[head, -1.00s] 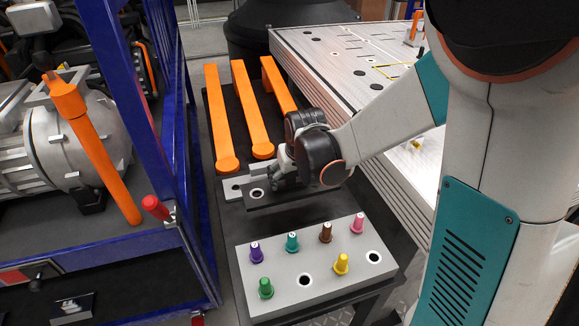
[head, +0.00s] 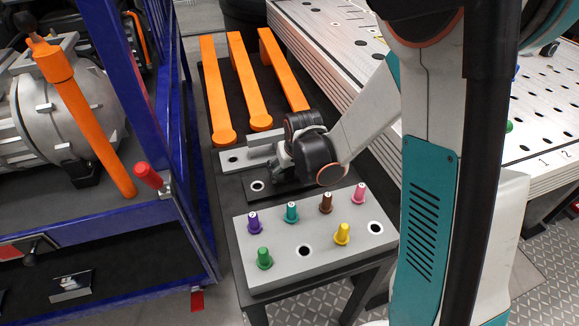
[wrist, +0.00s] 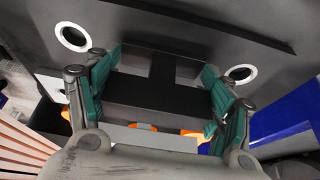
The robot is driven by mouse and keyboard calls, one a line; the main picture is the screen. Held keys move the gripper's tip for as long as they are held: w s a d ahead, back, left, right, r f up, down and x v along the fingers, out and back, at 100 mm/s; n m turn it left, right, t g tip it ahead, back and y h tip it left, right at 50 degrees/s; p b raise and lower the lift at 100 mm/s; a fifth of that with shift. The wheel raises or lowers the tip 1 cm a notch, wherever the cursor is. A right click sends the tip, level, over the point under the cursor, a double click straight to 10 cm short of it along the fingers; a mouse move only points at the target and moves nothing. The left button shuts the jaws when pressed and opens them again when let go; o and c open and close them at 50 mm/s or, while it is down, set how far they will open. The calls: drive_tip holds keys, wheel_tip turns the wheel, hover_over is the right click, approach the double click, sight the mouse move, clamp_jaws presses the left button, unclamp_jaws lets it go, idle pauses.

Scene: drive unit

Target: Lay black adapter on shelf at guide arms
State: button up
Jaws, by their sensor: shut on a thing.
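The black adapter (head: 258,186) is a dark flat plate with white-ringed holes. My gripper (head: 283,160) is shut on its middle; the teal fingers (wrist: 163,95) grip a raised black part in the wrist view. The adapter (wrist: 150,55) is low over the black shelf (head: 229,204), between the orange guide arms (head: 247,85) and the grey tool block. I cannot tell whether it touches the shelf. My wrist hides its right part in the head view.
A grey adapter (head: 232,160) lies just behind the black one, at the guide arms' near ends. The grey block (head: 300,275) with several coloured pegs stands in front. A blue frame (head: 185,180) borders the left, and a perforated table (head: 340,45) the right.

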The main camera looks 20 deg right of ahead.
drive_tip(key=shift+f, duration=0.1)
drive_tip(key=o, duration=2)
drive_tip(key=shift+o, duration=0.2)
drive_tip(key=shift+r, duration=0.2)
drive_tip(key=shift+s+r, duration=0.1)
drive_tip(key=shift+r, duration=0.25)
drive_tip(key=p+v, duration=0.5)
drive_tip(key=v, duration=0.7)
drive_tip(key=s+r+t, duration=0.1)
drive_tip(key=s+r, duration=0.5)
drive_tip(key=s, duration=0.2)
drive_tip(key=s+r+t, duration=0.1)
drive_tip(key=s+r, duration=0.5)
drive_tip(key=s, duration=0.3)
drive_tip(key=shift+s+t, duration=0.3)
drive_tip(key=shift+t, duration=0.1)
